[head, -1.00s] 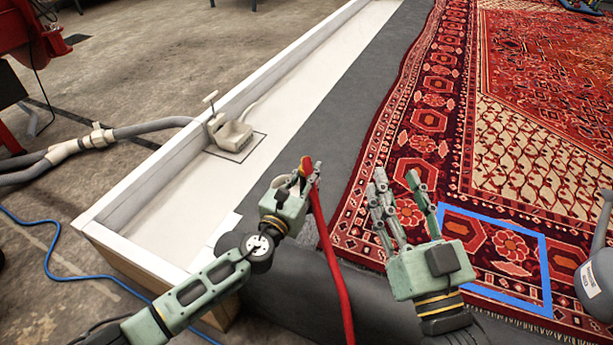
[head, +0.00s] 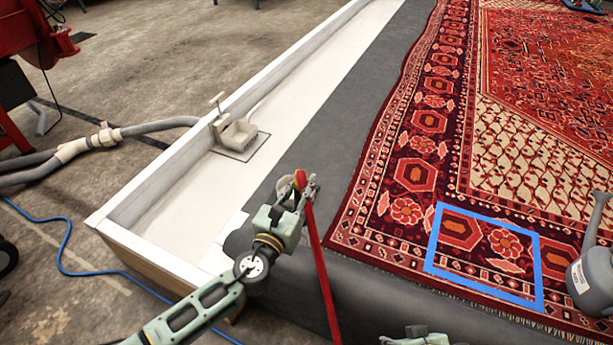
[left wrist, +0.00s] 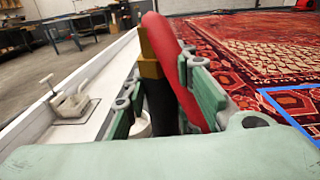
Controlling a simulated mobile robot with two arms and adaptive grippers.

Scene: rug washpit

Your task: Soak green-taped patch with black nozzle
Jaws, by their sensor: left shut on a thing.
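My left gripper (head: 300,192) is shut on the black nozzle (left wrist: 158,108), which has a brass fitting and a red hose (head: 322,270). The nozzle is mostly hidden by the fingers in the head view. The gripper is above the grey strip between the white trough and the red rug (head: 415,120), left of the rug's edge. A patch outlined in blue tape (head: 431,245) lies on the rug's near border, right of the gripper. No green-taped patch shows. Only a sliver of my right gripper (head: 420,338) shows at the bottom edge, its fingers unclear.
A white trough (head: 225,195) with a raised wall runs along the left, holding a pale drain fitting (head: 235,133). A grey watering can (head: 592,275) stands at the right edge. A blue hose (head: 65,245) lies on the floor.

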